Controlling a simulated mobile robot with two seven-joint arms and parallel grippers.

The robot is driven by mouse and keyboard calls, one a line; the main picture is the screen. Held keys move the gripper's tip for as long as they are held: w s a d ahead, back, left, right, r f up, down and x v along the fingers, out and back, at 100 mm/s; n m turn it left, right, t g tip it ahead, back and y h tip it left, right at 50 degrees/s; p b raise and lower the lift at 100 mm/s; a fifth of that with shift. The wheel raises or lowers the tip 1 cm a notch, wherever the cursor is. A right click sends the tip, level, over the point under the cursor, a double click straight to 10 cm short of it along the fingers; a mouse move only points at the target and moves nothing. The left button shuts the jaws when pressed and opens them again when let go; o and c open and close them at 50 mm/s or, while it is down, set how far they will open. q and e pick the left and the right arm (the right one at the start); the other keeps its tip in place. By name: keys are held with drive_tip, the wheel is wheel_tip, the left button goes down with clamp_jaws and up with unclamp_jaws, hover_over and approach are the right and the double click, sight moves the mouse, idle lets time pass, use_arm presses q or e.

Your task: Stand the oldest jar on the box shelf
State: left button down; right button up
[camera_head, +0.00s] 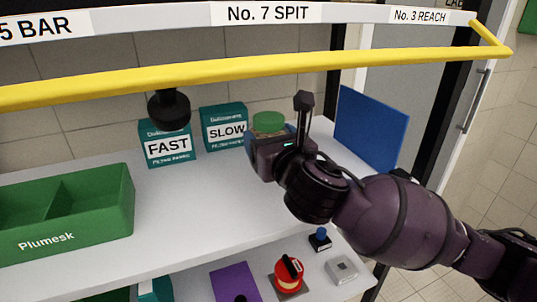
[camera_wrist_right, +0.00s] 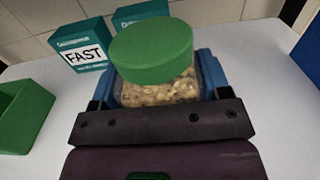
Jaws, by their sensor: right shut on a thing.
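A clear jar with a green lid (camera_head: 268,121) is in my right gripper (camera_head: 268,136), above or at the white shelf (camera_head: 190,205). In the right wrist view the jar (camera_wrist_right: 160,93) looks upright, with tan, lumpy contents between blue finger pads. Its base is hidden by the gripper, so I cannot tell whether it touches the shelf. No date or age label shows on it. A teal box marked FAST (camera_head: 168,147) and a teal box marked SLOW (camera_head: 224,129) stand on this shelf, left of the jar. My left gripper is not in view.
A green divided bin (camera_head: 75,227) stands at the left. A yellow bar (camera_head: 250,72) crosses in front above. A dark round fitting (camera_head: 168,110) shows before the FAST box. A blue panel (camera_head: 371,128) stands at the right. A red-and-black switch (camera_head: 289,272) is below. The shelf's middle is clear.

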drive_tip(key=shift+f, duration=1.7)
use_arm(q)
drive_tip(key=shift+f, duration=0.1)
use_arm(e)
drive_tip(key=shift+f, duration=0.1)
drive_tip(key=o, duration=1.2)
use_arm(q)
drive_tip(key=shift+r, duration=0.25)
use_arm(e)
drive_tip(key=shift+s+d, duration=0.1)
drive_tip(key=shift+s, duration=0.15)
use_arm(q)
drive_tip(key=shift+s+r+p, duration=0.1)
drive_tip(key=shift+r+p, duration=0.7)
drive_tip(key=shift+p, duration=0.35)
use_arm(e)
drive_tip(key=v, duration=0.4)
drive_tip(key=shift+s+d, duration=0.1)
drive_tip(key=shift+s, duration=0.05)
drive_tip(key=p+v, duration=0.1)
drive_tip(key=v, duration=0.5)
drive_tip(key=shift+s, duration=0.15)
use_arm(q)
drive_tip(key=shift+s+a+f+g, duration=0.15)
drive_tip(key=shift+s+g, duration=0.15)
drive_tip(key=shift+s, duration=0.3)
use_arm(e)
drive_tip(key=shift+s+d, duration=0.2)
drive_tip(key=shift+s, duration=0.15)
